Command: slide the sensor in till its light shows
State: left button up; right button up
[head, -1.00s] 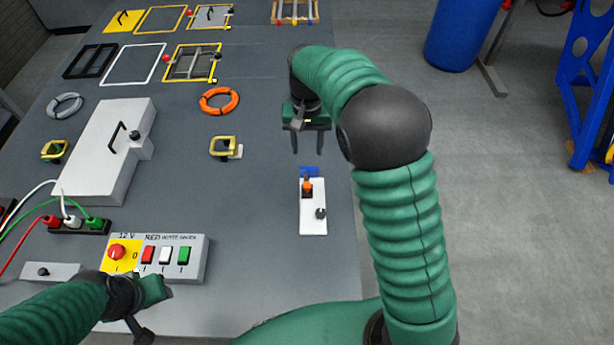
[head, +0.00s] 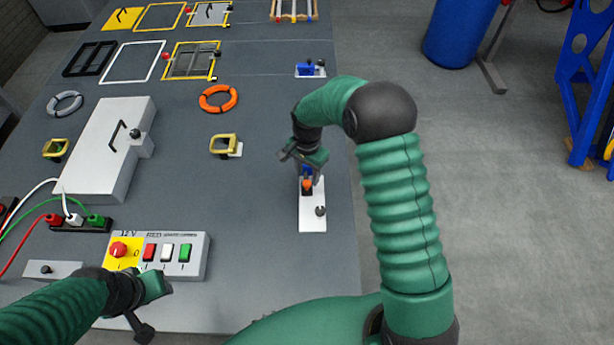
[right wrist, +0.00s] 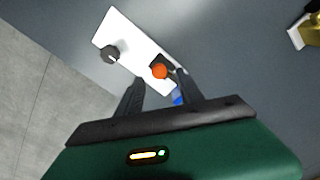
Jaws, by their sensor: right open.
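A white plate (head: 312,215) lies near the table's right edge, with a dark knob on its near end. A small dark block with an orange round top (head: 307,184) and a blue part (head: 307,171) sits at its far end. I cannot tell which of these is the sensor, and no lit light shows on it. My right gripper (head: 306,172) is open above this block. In the right wrist view its fingers (right wrist: 160,88) stand on either side just short of the orange top (right wrist: 159,71), apparently not gripping it. My left gripper (head: 155,290) hangs at lower left, its jaws unclear.
A second white plate with a blue part (head: 308,68) lies farther back. A switch box (head: 190,255) and a white box (head: 105,155) stand to the left. An orange ring (head: 218,99) and a yellow-framed piece (head: 224,145) lie between. The table around the near plate is clear.

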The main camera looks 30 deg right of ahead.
aim_at(307, 182)
jog(key=shift+f, duration=1.55)
jog(key=shift+c, duration=0.2)
grip_shut()
